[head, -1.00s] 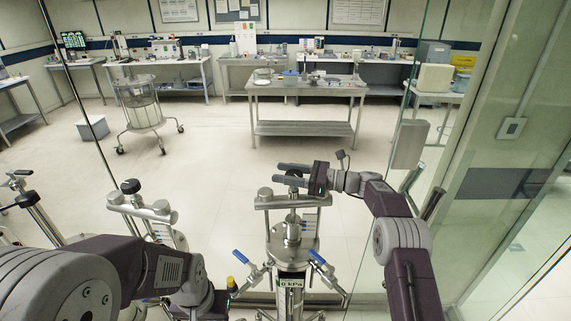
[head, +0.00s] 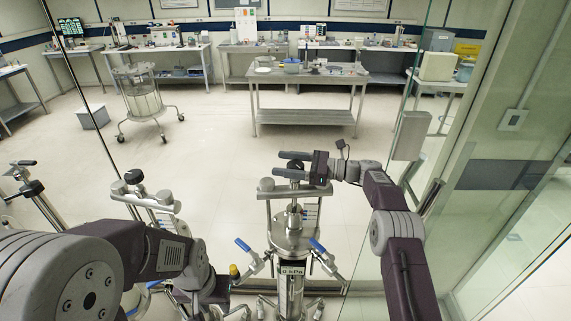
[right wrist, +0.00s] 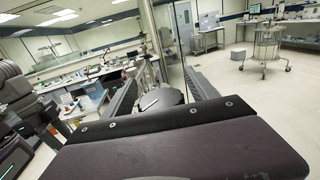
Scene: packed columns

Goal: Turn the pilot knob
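A metal column (head: 289,240) with a "0 kPa" display (head: 292,271) stands at lower centre of the head view. A round knob (head: 296,163) sits on top of its crossbar. My right gripper (head: 287,164) is at that knob, one finger on either side. In the right wrist view a grey round top (right wrist: 160,98) lies between the two fingers, which look apart; contact is unclear. A small yellow-topped knob (head: 235,271) shows left of the column. My left gripper (head: 214,291) is beside it, its fingers hidden. I cannot tell which knob is the pilot knob.
Blue-handled levers (head: 243,244) flank the column. Another column (head: 150,198) stands to the left, close to my left arm. A glass partition with a grey post box (head: 411,135) is on the right. A steel table (head: 305,78) is farther back, with clear floor before it.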

